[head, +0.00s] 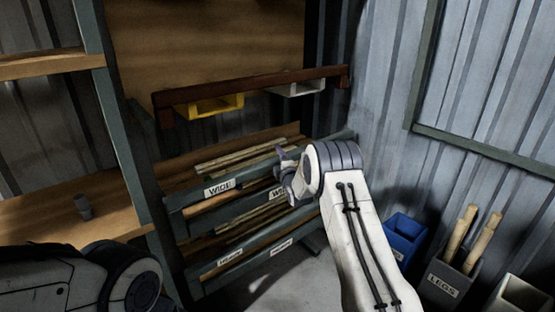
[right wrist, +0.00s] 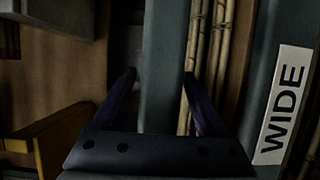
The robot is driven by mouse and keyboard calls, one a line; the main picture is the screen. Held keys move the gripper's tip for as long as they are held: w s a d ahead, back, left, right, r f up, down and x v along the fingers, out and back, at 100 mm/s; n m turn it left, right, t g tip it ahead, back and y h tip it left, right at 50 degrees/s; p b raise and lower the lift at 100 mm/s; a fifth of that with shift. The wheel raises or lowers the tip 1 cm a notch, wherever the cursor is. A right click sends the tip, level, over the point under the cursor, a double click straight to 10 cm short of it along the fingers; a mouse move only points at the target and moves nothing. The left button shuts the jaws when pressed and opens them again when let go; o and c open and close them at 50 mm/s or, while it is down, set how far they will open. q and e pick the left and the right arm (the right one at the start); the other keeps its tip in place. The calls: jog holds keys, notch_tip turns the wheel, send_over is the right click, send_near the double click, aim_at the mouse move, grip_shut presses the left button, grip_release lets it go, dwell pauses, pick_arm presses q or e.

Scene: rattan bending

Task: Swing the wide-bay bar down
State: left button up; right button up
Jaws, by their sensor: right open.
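The rack's wide bay carries a white WIDE label on its blue-grey front rail (head: 177,199). The label also shows in the right wrist view (right wrist: 283,105). Rattan poles (head: 232,158) lie behind this rail. My right gripper (head: 287,172) is open at the right part of the upper bay. In the right wrist view its two dark fingers lie on either side of a blue-grey bar (right wrist: 165,55), with poles beside the right finger. I cannot tell whether the fingers touch the bar. My left gripper is out of view; only my left arm shows at lower left.
A dark red-brown beam (head: 250,89) runs above the rack, with a yellow bin (head: 216,104) and a white bin (head: 300,88) under it. A wooden shelf (head: 50,215) stands left. A blue bin (head: 403,232) and a LEGS bin (head: 443,284) with poles stand right.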

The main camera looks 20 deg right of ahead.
jog(key=shift+w, duration=0.2)
grip_shut()
jog(key=shift+f, duration=0.1)
dwell(1.3)
